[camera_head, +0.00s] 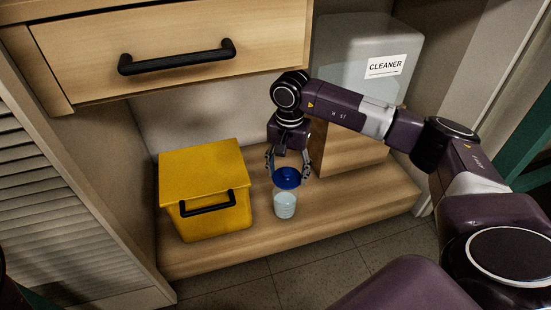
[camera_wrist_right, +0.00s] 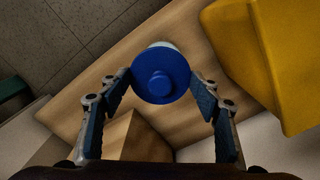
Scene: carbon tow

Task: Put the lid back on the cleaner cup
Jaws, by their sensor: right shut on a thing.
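The blue round lid (camera_head: 287,178) with a small knob is between the fingers of my right gripper (camera_head: 287,172), which is shut on it. The pale translucent cup (camera_head: 285,206) stands upright on the wooden step, just below the lid in the head view. In the right wrist view the lid (camera_wrist_right: 161,75) sits between the fingertips of my right gripper (camera_wrist_right: 162,92) and hides most of the cup. Only a pale edge of the cup (camera_wrist_right: 160,45) shows beyond the lid. I cannot tell whether lid and cup touch. My left gripper is out of view.
A yellow box (camera_head: 203,187) with a black handle stands left of the cup. A wooden block (camera_head: 345,150) and the grey CLEANER container (camera_head: 350,55) are behind my right arm. A drawer (camera_head: 170,48) overhangs the step (camera_head: 345,205). The step right of the cup is clear.

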